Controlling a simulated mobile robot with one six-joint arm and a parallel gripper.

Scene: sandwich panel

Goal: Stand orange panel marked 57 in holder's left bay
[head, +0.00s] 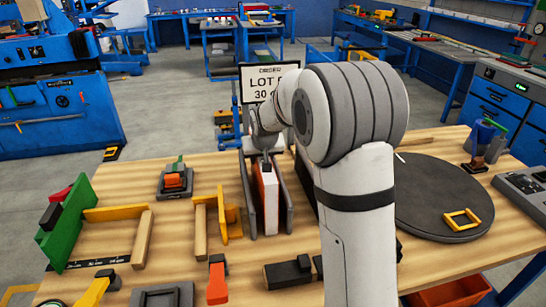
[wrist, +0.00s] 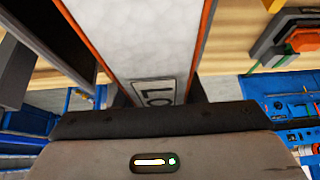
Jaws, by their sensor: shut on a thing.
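The panel (head: 270,205) has orange faces and a pale core, and stands upright at the middle of the table. In the wrist view its pale core (wrist: 140,45) runs between orange edges, with a partly hidden label. My gripper (head: 265,161) is shut on the panel's upper end. The holder (head: 246,196) has dark upright walls; the panel is between its left wall and the wall to its right. My arm hides what lies further right. I cannot tell whether the panel's bottom touches the holder floor. The number 57 is not readable.
A sign (head: 258,82) stands behind the holder. A green plate (head: 68,225) with wooden blocks is at left, and a yellow bracket (head: 231,222) is just left of the holder. A dark round disc (head: 435,190) lies at right. An orange-handled tool (head: 217,284) lies in front.

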